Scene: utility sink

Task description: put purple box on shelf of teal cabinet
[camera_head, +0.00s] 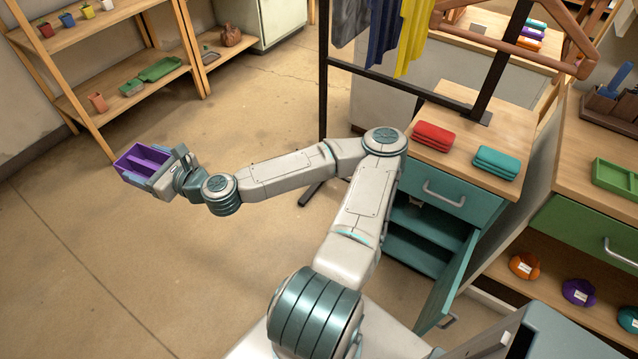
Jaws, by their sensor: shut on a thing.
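A purple box (141,157), open at the top with a divider inside, is at the left, held above the bare floor. My gripper (160,176) is shut on its near right side; the fingertips are partly hidden by the box and wrist. The teal cabinet (453,206) stands at the right under a wooden top. Its lower door (452,284) is open and swung toward me. Inside, a teal shelf (425,226) shows, with its surface partly in shadow and partly hidden by my arm and the door. The box is far to the left of the cabinet.
Folded red cloth (433,136) and teal cloth (496,162) lie on the cabinet top. A dark clothes rack (324,90) stands behind my arm. A wooden shelf unit (115,98) with pots is at the upper left. A green-drawer cabinet (585,231) is at the right. The left floor is clear.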

